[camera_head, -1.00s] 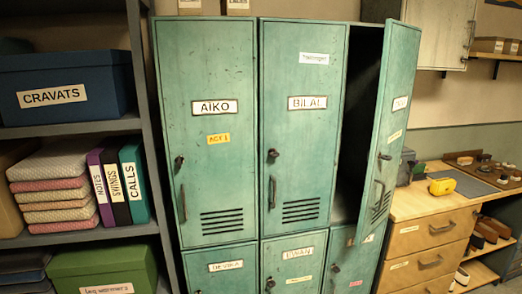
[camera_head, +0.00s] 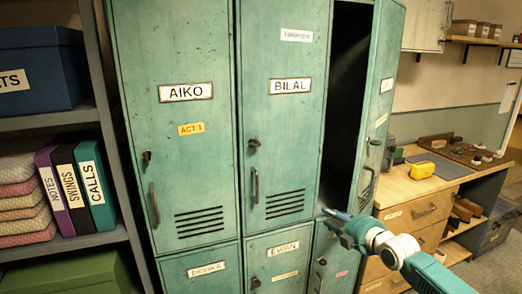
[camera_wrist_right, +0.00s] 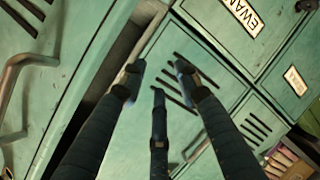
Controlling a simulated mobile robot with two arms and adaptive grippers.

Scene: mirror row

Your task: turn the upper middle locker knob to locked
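The upper middle locker (camera_head: 284,100) is a green metal door labelled BILAL, standing shut. Its small dark knob (camera_head: 254,143) is on the left edge of the door, above a bar handle (camera_head: 256,186). The knob's setting is too small to read. My right gripper (camera_head: 334,220) is low and to the right of this knob, in front of the lockers and well apart from it. In the right wrist view its dark fingers (camera_wrist_right: 158,77) are spread and empty, with green locker fronts beyond. The knob cannot be made out there. My left gripper is not in view.
The upper right locker door (camera_head: 382,110) hangs open, jutting out close to my right arm. The AIKO locker (camera_head: 182,130) is shut at left. A shelf unit (camera_head: 112,140) with binders stands far left. A wooden drawer bench (camera_head: 425,185) stands right.

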